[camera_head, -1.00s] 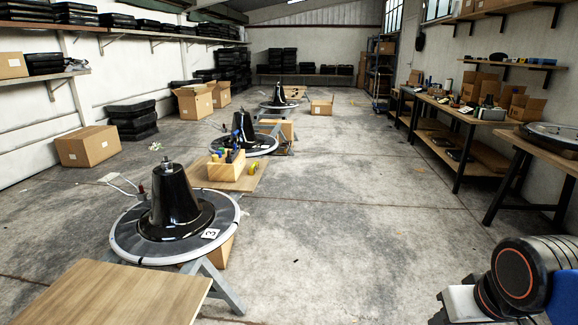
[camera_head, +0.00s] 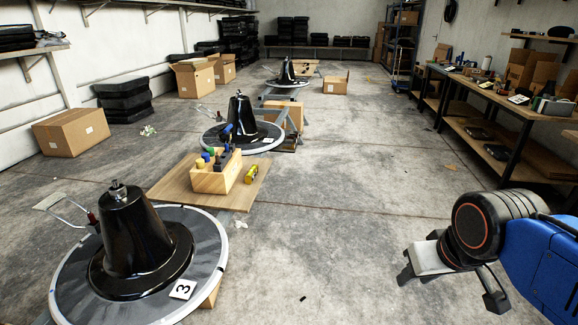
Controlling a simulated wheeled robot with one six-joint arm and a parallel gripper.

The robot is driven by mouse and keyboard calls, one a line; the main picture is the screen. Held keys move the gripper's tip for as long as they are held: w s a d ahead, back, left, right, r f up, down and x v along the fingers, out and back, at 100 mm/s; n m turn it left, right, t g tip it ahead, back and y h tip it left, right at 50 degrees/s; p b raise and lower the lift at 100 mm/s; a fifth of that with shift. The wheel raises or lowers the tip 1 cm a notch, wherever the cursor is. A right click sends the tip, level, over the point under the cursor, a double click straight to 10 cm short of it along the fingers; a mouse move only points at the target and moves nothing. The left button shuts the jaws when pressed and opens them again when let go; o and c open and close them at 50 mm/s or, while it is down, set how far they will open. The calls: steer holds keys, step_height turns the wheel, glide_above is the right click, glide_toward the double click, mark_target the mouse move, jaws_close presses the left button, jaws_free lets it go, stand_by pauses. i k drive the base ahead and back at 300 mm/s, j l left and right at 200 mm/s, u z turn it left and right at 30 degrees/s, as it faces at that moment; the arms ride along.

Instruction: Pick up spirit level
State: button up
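A small yellow object (camera_head: 252,174), which looks like the spirit level, lies on a plywood board (camera_head: 180,188) just right of a wooden toolbox (camera_head: 212,181). It is too small to make out its vials or markings. My gripper (camera_head: 450,288) is at the lower right, over the concrete floor, far to the right of the yellow object and nearer to me. Its two dark fingers are spread wide apart with nothing between them.
A large round disc with a black cone (camera_head: 138,235) and a card "3" stands in the left foreground. More such cones (camera_head: 240,120) stand behind the board. Workbenches (camera_head: 490,105) line the right wall. Cardboard boxes (camera_head: 70,132) sit at left. The middle floor is clear.

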mark_target(250, 176)
steer(key=i+l+u, duration=0.25)
steer(key=i, duration=0.15)
steer(key=i+l+u, duration=0.1)
steer(key=i+u, duration=0.2)
steer(key=i+l, duration=0.15)
steer(key=i, duration=0.25)
steer(key=i+l+u, duration=0.1)
steer(key=i, duration=0.35)
steer(key=i+l, duration=0.15)
steer(key=i, duration=0.25)
steer(key=i+l+u, duration=0.1)
steer(key=i, duration=0.3)
